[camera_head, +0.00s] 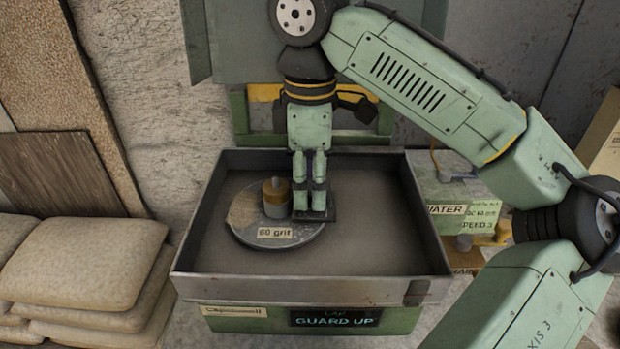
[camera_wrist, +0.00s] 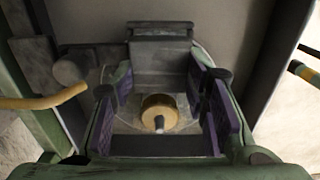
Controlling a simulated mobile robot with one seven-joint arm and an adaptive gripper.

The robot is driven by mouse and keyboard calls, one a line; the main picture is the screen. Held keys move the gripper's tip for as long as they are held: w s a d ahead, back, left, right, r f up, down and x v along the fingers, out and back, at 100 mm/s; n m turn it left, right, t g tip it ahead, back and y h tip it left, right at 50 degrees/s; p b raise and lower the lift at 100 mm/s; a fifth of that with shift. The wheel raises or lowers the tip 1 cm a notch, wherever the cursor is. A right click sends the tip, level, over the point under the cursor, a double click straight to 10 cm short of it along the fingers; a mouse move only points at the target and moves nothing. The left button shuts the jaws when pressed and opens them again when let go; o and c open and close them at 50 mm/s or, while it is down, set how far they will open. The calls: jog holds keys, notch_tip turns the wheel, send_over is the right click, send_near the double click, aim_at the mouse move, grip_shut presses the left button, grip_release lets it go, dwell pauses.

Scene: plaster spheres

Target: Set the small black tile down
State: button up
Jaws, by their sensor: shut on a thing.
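The small black tile (camera_head: 329,214) is a dark, flat, roughly square piece at the fingertips of my gripper (camera_head: 311,205) in the head view. My gripper points straight down and is shut on the tile. The tile lies level over the right edge of a round grey disc (camera_head: 248,234) labelled "60 grit". I cannot tell whether it touches the disc or hangs just above it.
A small cylinder with a brass-coloured top (camera_head: 275,196) stands on the disc, close left of my gripper. A deep metal tray (camera_head: 300,288) surrounds the disc with raised walls. Its floor is clear on the right. Stacked sacks (camera_head: 75,262) lie outside at left.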

jog(key=shift+f, duration=0.9)
jog(key=o, duration=1.3)
jog(key=shift+o, duration=0.2)
jog(key=shift+r, duration=0.15)
jog(key=shift+r, duration=1.9)
